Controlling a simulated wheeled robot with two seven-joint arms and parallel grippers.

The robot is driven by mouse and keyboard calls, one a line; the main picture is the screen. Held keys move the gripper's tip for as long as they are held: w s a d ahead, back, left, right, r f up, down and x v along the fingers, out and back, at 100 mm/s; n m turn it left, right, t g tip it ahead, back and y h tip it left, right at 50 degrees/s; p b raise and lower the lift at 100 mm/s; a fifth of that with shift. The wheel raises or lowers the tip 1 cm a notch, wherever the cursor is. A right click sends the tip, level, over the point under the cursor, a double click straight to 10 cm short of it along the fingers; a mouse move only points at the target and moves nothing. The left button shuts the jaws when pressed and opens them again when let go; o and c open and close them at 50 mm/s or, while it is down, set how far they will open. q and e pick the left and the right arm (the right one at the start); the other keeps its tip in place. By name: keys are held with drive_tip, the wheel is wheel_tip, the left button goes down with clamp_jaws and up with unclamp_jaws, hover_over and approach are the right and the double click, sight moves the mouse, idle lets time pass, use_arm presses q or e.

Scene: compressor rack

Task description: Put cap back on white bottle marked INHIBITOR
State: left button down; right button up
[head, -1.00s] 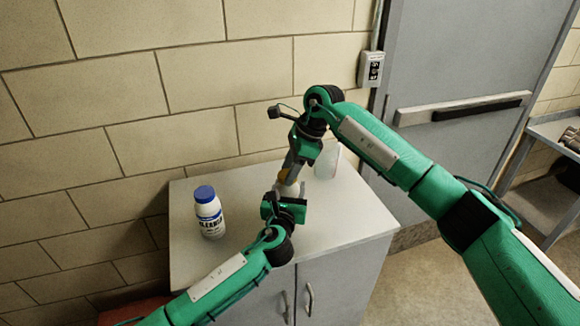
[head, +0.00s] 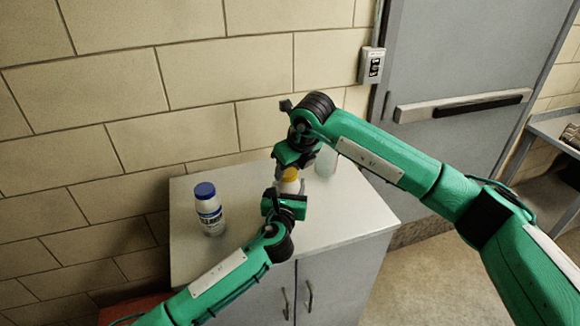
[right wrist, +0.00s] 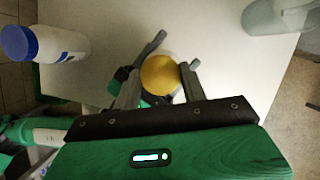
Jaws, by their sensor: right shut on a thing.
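A white bottle (head: 290,187) stands on the cabinet top between my two grippers. Its label is hidden, so I cannot read the marking. A yellow cap (head: 291,174) is at the bottle's mouth; I cannot tell whether it is seated. My right gripper (head: 291,168) comes from above and is shut on the cap. In the right wrist view the cap (right wrist: 160,75) is round and lies between the fingers. My left gripper (head: 277,201) is low beside the bottle, with a finger reaching past the cap in the right wrist view. Whether it grips the bottle is unclear.
A white bottle with a blue cap (head: 209,208) stands at the left on the cabinet top (head: 240,245). A translucent bottle (head: 326,162) stands behind, right of my right gripper. The brick wall is close behind. The front right of the top is clear.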

drive_tip(key=m+h, duration=0.1)
drive_tip(key=m, duration=0.1)
drive_tip(key=m+h, duration=0.1)
drive_tip(key=m, duration=0.2)
drive_tip(key=m+t, duration=0.1)
drive_tip(key=m, duration=0.1)
drive_tip(key=shift+a+h, duration=0.25)
drive_tip(key=shift+h, duration=0.15)
drive_tip(key=m+h, duration=0.1)
drive_tip(key=m, duration=0.4)
drive_tip(key=shift+a+h, duration=0.15)
drive_tip(key=shift+h, duration=0.25)
drive_tip(key=m+g+h, duration=0.1)
drive_tip(key=m, duration=0.3)
drive_tip(key=shift+w, duration=0.1)
drive_tip(key=m+g+h, duration=0.1)
drive_tip(key=m, duration=0.3)
drive_tip(key=shift+w+a, duration=0.1)
drive_tip(key=m+g, duration=0.1)
drive_tip(key=m, duration=0.2)
drive_tip(key=shift+w+g+h, duration=0.1)
drive_tip(key=shift+g+h, duration=0.2)
drive_tip(key=m+g, duration=0.1)
drive_tip(key=m, duration=0.2)
drive_tip(key=shift+m, duration=0.4)
drive_tip(key=m+g, duration=0.1)
drive_tip(key=m, duration=0.2)
drive_tip(key=shift+w+m+g, duration=0.1)
drive_tip(key=shift+m+g, duration=0.2)
drive_tip(key=shift+g, duration=0.1)
